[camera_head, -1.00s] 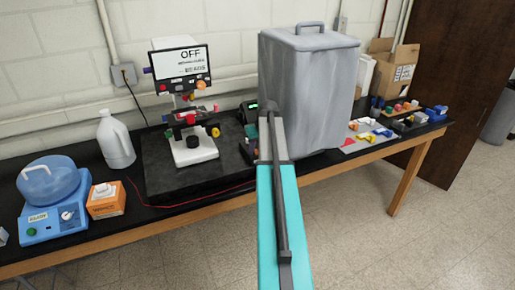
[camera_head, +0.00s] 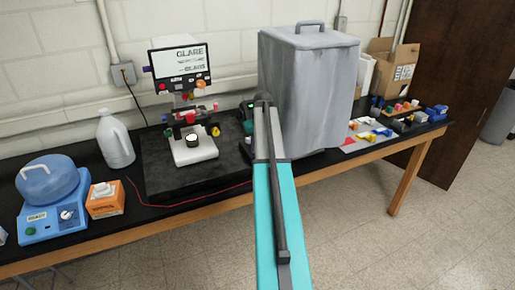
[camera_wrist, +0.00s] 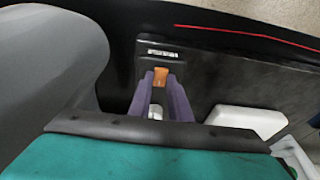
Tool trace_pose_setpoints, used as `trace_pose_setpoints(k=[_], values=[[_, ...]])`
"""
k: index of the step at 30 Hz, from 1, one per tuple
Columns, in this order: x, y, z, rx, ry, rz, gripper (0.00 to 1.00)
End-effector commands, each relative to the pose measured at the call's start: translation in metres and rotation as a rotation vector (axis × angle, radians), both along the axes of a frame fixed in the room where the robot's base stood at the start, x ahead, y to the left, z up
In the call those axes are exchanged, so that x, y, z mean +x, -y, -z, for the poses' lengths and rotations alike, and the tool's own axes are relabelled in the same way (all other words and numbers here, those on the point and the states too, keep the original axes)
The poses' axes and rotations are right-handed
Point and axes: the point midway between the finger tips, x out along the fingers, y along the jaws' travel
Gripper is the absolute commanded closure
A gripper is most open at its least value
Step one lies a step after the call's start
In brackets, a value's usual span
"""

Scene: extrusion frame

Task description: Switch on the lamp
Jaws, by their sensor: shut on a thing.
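The screened instrument with the lamp (camera_head: 193,148) stands on a black base plate (camera_head: 165,180) on the bench. Its screen (camera_head: 181,61) shows text beginning "GLARE". A pale, bright disc (camera_head: 193,140) shows on its white foot. In the wrist view, my gripper (camera_wrist: 161,82) has its purple fingers shut on a small orange switch piece (camera_wrist: 160,74) at the dark plate, beside a white label (camera_wrist: 162,53). In the head view, the fingertips are hidden behind my arm, near a dark box with a green light (camera_head: 250,105).
A large grey lidded bin (camera_head: 310,90) stands close to the right of my arm. A white jug (camera_head: 115,140), an orange box (camera_head: 105,199) and a blue device (camera_head: 50,210) stand left. A red wire (camera_head: 190,198) runs along the bench front.

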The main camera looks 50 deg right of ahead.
Motion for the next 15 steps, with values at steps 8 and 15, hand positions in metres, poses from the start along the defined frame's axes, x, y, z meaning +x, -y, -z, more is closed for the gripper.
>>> trace_pose_setpoints(k=[8,15], values=[[0.0044,0.0026,-0.0007,0.033,-0.083,0.000,1.00],[0.0034,0.0012,-0.0009,0.039,-0.099,0.001,1.00]])
